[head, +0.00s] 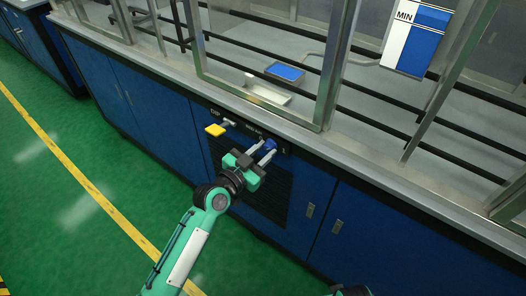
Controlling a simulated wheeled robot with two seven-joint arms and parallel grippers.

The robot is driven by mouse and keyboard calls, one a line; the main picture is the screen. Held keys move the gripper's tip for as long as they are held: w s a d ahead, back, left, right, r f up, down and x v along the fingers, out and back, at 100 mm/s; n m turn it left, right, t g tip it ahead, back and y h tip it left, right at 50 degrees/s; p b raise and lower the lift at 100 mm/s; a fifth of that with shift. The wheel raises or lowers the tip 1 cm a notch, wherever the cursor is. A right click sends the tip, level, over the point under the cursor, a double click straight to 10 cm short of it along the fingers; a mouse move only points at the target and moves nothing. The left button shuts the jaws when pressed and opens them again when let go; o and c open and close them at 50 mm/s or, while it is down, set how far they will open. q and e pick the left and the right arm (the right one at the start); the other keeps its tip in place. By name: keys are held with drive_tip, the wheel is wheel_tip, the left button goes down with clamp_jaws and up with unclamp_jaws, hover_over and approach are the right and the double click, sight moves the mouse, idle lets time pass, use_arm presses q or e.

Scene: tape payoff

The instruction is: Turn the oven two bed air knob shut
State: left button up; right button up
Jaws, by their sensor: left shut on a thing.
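A blue knob (270,144) sits on the dark strip under the bench edge, beside small white lettering too small to read surely. My left gripper (265,152) has its two pale fingers on either side of this knob and is shut on it. The fingers hide part of the knob, so its exact angle is hard to tell.
A steel-framed glazed enclosure stands on the bench above the knob. Inside are a white tray (266,92) and a blue-topped tray (285,73). A blue and white box marked MIN (412,38) hangs at upper right. Green floor at left is clear.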

use_arm(q)
drive_tip(key=shift+n, duration=0.3)
drive_tip(key=shift+n+p, duration=0.3)
drive_tip(key=shift+n, duration=0.2)
drive_tip(key=shift+r+n, duration=0.1)
drive_tip(key=shift+n, duration=0.8)
drive_tip(key=n+p, duration=0.2)
drive_tip(key=n, duration=0.3)
drive_tip(key=n+p, duration=0.1)
drive_tip(key=n, duration=0.5)
drive_tip(key=shift+t, duration=0.4)
drive_tip(key=shift+n+p, duration=0.4)
drive_tip(key=shift+n, duration=1.6)
use_arm(e)
drive_tip(key=s+d+f, duration=0.2)
drive_tip(key=s+f, duration=0.3)
drive_tip(key=f, duration=0.7)
drive_tip(key=shift+f, duration=0.2)
drive_tip(key=shift+s+d+f, duration=0.1)
drive_tip(key=shift+s+f, duration=0.1)
drive_tip(key=shift+f, duration=0.05)
